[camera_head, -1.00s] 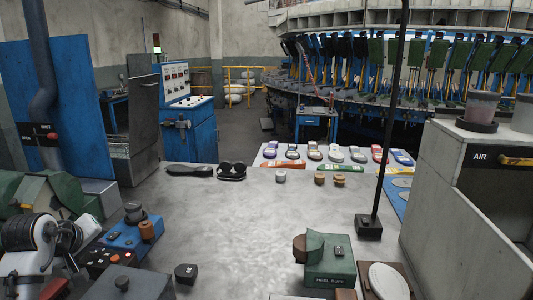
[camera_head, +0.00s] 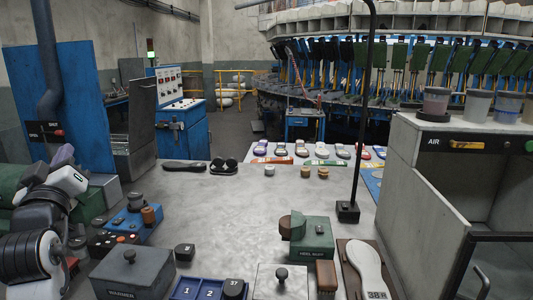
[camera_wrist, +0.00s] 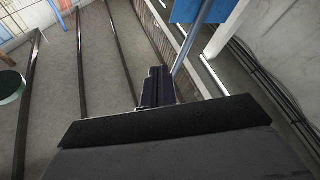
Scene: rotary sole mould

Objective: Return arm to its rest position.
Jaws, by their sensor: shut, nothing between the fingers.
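My gripper shows in the wrist view (camera_wrist: 157,86) with its dark fingers together and nothing held between them. It points away from the bench, over a grey surface crossed by dark strips. In the head view my arm is folded at the left edge, beside the bench, with white and black links. The gripper's fingertips cannot be made out clearly in the head view. No part of the arm visibly touches the things on the bench.
Near my arm are a blue control box (camera_head: 133,222) and a grey warmer box (camera_head: 132,272). A green heel block (camera_head: 312,238), a black post (camera_head: 348,211) and a grey air cabinet (camera_head: 410,200) stand to the right. The bench middle (camera_head: 235,205) is clear.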

